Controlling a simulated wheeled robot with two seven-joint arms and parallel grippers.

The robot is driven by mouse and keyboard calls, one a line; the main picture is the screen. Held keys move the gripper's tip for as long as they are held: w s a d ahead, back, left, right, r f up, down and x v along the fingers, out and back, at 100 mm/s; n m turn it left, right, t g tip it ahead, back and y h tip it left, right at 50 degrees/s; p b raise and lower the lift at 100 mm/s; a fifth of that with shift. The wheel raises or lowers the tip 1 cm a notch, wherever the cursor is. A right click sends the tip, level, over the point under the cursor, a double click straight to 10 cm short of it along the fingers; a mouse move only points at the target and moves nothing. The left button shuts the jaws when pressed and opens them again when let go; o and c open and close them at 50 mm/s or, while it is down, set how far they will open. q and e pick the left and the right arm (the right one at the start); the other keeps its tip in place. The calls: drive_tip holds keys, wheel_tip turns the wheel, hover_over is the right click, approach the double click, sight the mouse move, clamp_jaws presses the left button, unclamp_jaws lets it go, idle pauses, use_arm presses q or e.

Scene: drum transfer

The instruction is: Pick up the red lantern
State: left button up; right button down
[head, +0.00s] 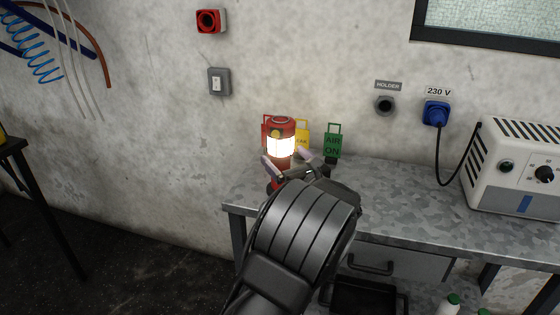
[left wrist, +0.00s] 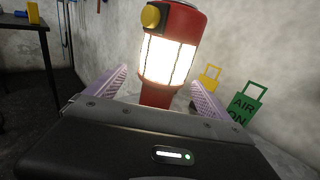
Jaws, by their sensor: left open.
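The red lantern (head: 281,146) stands upright near the left end of the metal workbench, its white section glowing. My left gripper (head: 288,165) is at the lantern, its fingers apart on either side of the lower part. In the left wrist view the lantern (left wrist: 170,52) rises between the two open fingers (left wrist: 158,92), with a yellow knob on its red top. I cannot tell whether either finger touches it. The lantern's base is partly hidden by my gripper. My right gripper is not in view.
Behind the lantern are a yellow tag (head: 303,137) and a green "AIR ON" tag (head: 332,142). A white power unit (head: 515,170) stands on the right of the workbench (head: 415,192), with a cable to a blue socket (head: 435,113). The bench middle is clear.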

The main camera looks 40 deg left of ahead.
use_arm(q)
drive_tip(key=shift+w+a, duration=0.25)
drive_tip(key=shift+a, duration=0.25)
drive_tip(key=x, duration=0.5)
drive_tip(key=shift+w+a+r, duration=0.1)
drive_tip(key=shift+w+r, duration=0.05)
drive_tip(key=shift+c, duration=0.2)
clamp_jaws()
drive_tip(key=shift+r, duration=0.1)
idle(0.9)
